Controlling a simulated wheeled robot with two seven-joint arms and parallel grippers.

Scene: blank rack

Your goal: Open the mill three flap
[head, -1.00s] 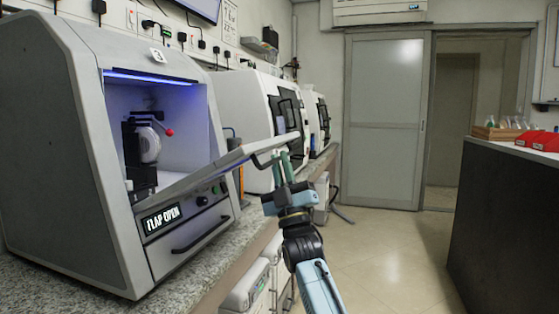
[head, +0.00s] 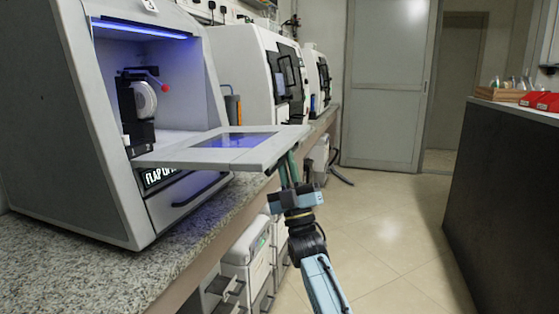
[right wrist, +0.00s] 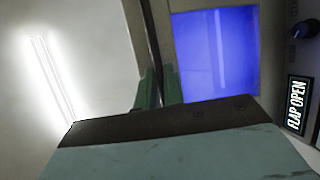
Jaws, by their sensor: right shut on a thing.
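The mill three (head: 60,110) stands on the counter at the left in the head view. Its flap (head: 185,158) is swung down and lies about level, with a dark window in it. My right gripper (head: 288,170) is at the flap's outer edge, shut on the flap handle, which is mostly hidden. My left gripper is out of view.
More white mills (head: 262,70) stand further along the granite counter (head: 75,255). A dark-sided bench (head: 500,190) with red trays (head: 540,100) is at the right. The floor (head: 385,230) between is clear.

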